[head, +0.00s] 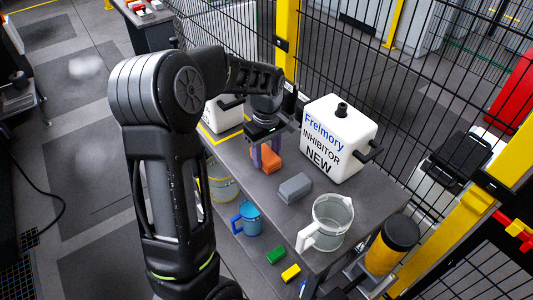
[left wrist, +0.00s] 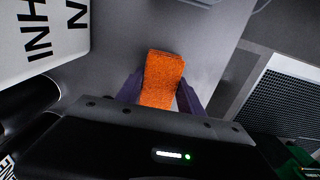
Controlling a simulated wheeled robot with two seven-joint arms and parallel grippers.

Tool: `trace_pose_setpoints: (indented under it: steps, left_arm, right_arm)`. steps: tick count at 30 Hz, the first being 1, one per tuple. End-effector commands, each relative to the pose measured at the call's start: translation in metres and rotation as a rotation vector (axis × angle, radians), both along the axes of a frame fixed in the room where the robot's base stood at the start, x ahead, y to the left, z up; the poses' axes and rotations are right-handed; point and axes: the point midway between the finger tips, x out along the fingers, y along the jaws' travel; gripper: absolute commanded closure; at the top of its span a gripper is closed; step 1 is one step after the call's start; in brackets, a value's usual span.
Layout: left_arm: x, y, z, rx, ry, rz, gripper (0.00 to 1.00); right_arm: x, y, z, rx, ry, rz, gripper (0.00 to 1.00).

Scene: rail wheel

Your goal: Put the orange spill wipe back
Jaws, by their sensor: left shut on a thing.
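The orange spill wipe (head: 267,158) is a small block at the grey table's surface, left of a grey wipe in the head view. My left gripper (head: 264,153) reaches down over it, and its purple fingers stand on both sides of it. In the left wrist view the orange wipe (left wrist: 162,78) sits between the two fingertips of my left gripper (left wrist: 160,95), which is shut on it. I cannot tell whether the wipe touches the table. My right gripper is not in view.
A grey wipe (head: 295,187) and a clear jug (head: 327,221) stand on the table (head: 262,187). A white inhibitor canister (head: 341,138) stands behind them. A blue mug (head: 247,219) and green and yellow blocks (head: 290,273) are lower down. A wire fence closes off the back.

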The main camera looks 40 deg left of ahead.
Motion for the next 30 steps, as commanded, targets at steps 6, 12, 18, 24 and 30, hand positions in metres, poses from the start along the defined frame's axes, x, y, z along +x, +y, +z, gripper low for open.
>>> trace_pose_setpoints:
  steps: [6,12,18,24,30]
  left_arm:
    - [0.0,0.0,-0.003,0.0,0.0,0.0,0.48]
    - [0.0,0.0,-0.003,0.0,0.0,0.0,0.34]
    - [0.0,0.0,-0.002,0.0,0.0,0.0,0.34]
    - [0.001,0.0,0.007,0.0,-0.002,0.0,0.34]
    - [0.001,0.0,0.038,0.001,-0.005,0.0,0.34]
  right_arm:
    - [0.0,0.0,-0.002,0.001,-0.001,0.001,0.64]
    - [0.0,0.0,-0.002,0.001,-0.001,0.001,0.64]
    - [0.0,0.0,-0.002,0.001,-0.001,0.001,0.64]
    - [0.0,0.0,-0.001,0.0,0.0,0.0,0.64]
    - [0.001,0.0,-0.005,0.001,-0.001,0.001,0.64]
